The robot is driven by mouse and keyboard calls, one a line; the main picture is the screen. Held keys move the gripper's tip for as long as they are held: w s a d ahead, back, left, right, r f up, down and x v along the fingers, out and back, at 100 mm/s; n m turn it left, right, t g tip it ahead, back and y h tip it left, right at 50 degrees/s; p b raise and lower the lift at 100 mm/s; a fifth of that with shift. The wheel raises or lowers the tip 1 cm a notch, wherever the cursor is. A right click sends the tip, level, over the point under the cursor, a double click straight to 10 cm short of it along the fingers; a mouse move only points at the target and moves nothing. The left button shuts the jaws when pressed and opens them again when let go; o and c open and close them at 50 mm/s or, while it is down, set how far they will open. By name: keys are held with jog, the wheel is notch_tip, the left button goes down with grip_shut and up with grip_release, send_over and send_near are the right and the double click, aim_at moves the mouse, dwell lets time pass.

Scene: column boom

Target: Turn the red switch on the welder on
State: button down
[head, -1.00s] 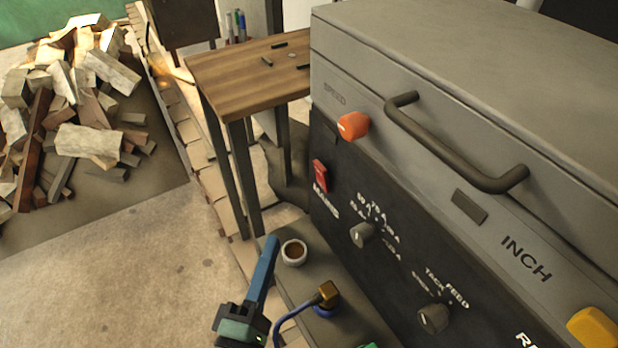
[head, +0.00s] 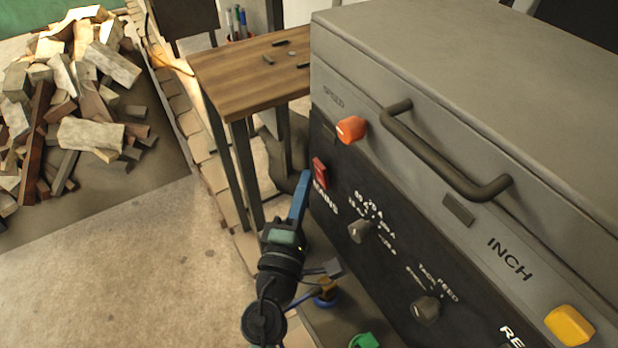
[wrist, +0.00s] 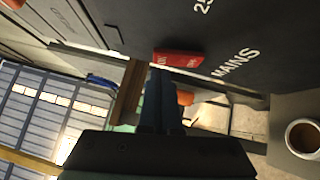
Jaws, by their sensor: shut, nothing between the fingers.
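The welder (head: 400,215) is a large grey box with a black front panel on the right of the head view. Its red switch (head: 320,173), labelled MAINS, is on the left part of that panel. The red switch also shows in the wrist view (wrist: 178,58), directly ahead of the fingertips. My gripper (head: 304,178) has blue fingers, shut and empty. In the head view its tips are just left of and below the switch.
An orange SPEED knob (head: 351,129) is above the switch, beside a dark handle (head: 445,155). Grey knobs (head: 360,231) and a yellow button (head: 570,326) are farther right. A wooden table (head: 250,78) stands behind. A cup (wrist: 303,138) shows in the wrist view.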

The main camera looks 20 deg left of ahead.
jog(key=shift+w+d, duration=0.3)
jog(key=shift+w, duration=0.1)
jog(key=shift+r, duration=0.1)
